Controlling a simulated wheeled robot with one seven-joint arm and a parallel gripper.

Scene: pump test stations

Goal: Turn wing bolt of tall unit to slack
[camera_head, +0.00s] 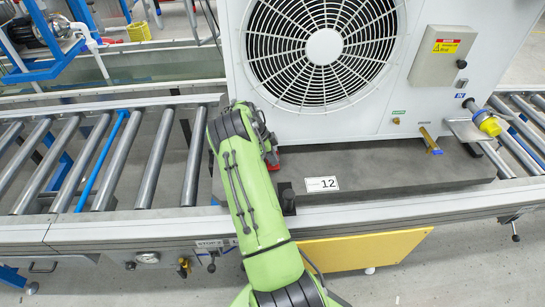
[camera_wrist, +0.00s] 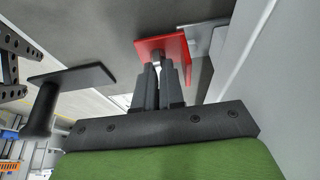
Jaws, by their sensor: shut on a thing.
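The tall unit (camera_head: 395,100), a white housing with a large round fan grille, stands on a grey pallet board on the roller line. My gripper is low at its front left corner, mostly hidden behind my green arm in the head view. In the wrist view my gripper (camera_wrist: 158,82) is shut on a red plate-like part (camera_wrist: 178,46), which looks like the wing bolt. Its shaft is hidden, and I cannot tell its turn angle. A bit of red (camera_head: 273,160) also shows beside my arm in the head view.
A black T-shaped part (camera_wrist: 70,78) stands left of my fingers in the wrist view; a grey bracket (camera_wrist: 200,38) lies just right of the red part. Rollers (camera_head: 155,155) run to the left.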

